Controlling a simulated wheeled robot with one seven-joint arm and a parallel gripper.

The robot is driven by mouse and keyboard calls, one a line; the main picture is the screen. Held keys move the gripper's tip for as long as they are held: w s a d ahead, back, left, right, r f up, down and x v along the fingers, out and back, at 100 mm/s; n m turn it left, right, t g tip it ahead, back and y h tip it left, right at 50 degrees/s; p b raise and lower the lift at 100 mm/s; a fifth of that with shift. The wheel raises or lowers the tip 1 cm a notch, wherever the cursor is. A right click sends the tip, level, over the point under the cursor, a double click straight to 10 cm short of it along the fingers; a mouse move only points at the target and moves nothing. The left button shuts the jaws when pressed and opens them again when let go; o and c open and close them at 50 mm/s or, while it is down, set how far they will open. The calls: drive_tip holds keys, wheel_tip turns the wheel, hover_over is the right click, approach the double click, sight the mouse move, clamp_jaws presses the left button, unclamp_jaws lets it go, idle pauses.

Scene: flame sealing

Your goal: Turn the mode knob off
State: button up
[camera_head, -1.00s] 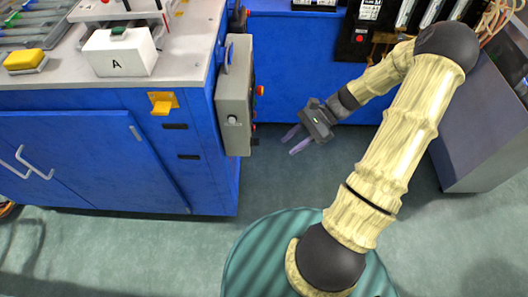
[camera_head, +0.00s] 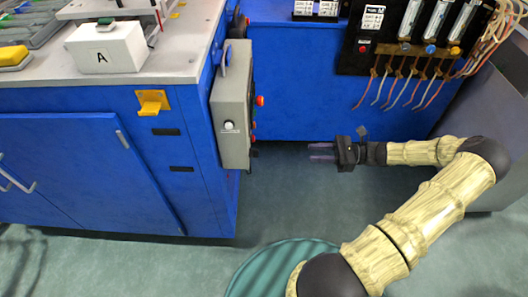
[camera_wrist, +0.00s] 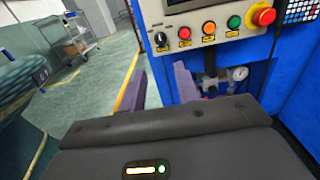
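The grey control box (camera_head: 234,105) hangs on the right side of the blue cabinet. In the wrist view its panel (camera_wrist: 200,24) shows a black knob (camera_wrist: 161,39) at the left end, probably the mode knob. Its pointer setting is too small to tell. In the head view this black knob (camera_head: 254,152) is at the panel's bottom, seen edge-on. My gripper (camera_head: 322,151) is right of the box, fingers toward it, with a clear gap to the knob. In the wrist view the gripper (camera_wrist: 160,88) has its purple fingers apart, with nothing between them.
Beside the knob are an orange-red button (camera_wrist: 209,27), a green button (camera_wrist: 234,21) and a red mushroom button (camera_wrist: 263,15). A gauge (camera_wrist: 240,73) sits below. A yellow hook (camera_head: 152,102) juts from the cabinet. Flowmeters with hanging hoses (camera_head: 400,85) are at the back right.

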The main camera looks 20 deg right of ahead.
sight(255, 153)
drive_tip(key=b+x, duration=0.3)
drive_tip(key=x, duration=1.3)
drive_tip(key=shift+a, duration=0.25)
clamp_jaws()
